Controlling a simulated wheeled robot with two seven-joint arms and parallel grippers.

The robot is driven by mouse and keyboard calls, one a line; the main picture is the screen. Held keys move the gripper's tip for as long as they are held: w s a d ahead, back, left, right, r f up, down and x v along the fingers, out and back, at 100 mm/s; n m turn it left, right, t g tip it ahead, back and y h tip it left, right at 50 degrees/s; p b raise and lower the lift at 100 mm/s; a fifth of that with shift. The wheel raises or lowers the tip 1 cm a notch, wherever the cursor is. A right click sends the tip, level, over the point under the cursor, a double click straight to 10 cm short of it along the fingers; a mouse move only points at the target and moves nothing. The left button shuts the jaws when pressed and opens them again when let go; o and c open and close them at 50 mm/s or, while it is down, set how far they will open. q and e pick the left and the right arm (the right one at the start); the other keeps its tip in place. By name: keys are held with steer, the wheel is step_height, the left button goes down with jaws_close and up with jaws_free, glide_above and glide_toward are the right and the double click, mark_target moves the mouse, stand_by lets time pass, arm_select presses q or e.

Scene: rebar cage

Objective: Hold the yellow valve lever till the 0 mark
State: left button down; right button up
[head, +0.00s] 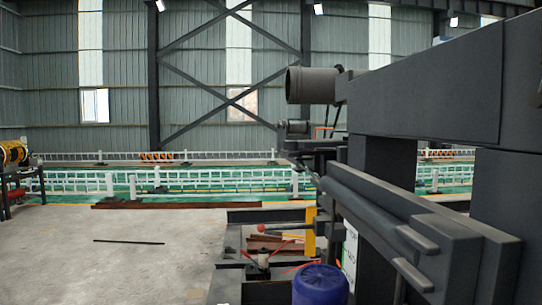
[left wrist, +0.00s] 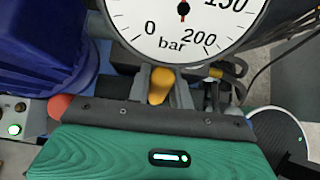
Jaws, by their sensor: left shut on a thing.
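In the left wrist view, the yellow valve lever (left wrist: 159,86) sits just below a round white pressure gauge (left wrist: 176,38) marked in bar. The 0 mark (left wrist: 150,27) is at the gauge's lower left and 200 at its lower right. My left gripper (left wrist: 158,78) is shut on the lever, with a grey finger on each side of it. Only part of the dial shows; a red and black piece is near its middle, and I cannot tell the reading. I cannot make out my left gripper in the head view. My right gripper is in neither view.
A blue ribbed housing (left wrist: 45,45) is left of the gauge, with a red ball knob (left wrist: 59,106) below it. Dark cables run at the right. In the head view, a large dark machine frame (head: 430,75) fills the right; concrete floor (head: 110,265) is open at left.

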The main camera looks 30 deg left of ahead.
arm_select(q)
steer(key=shift+w+r, duration=0.2)
steer(key=shift+r, duration=0.1)
steer(key=a+h+b, duration=0.1)
steer(key=b, duration=0.2)
steer(key=s+a+t+b, duration=0.1)
steer(key=b, duration=0.2)
steer(key=shift+s+f+h, duration=0.1)
steer(key=shift+s+h, duration=0.1)
steer(key=shift+h, duration=0.2)
steer(key=c, duration=1.6)
jaws_free()
steer(key=shift+r+t, duration=0.3)
steer(key=shift+r, duration=0.15)
steer(key=shift+o, duration=1.4)
steer(key=shift+s+d+f, duration=0.1)
steer(key=shift+s, duration=0.05)
steer(key=p+v, duration=0.1)
steer(key=v, duration=0.8)
steer(key=shift+f+p, duration=0.15)
steer(key=shift+p, duration=0.25)
steer(key=shift+s+f, duration=0.1)
steer(key=shift+s, duration=0.05)
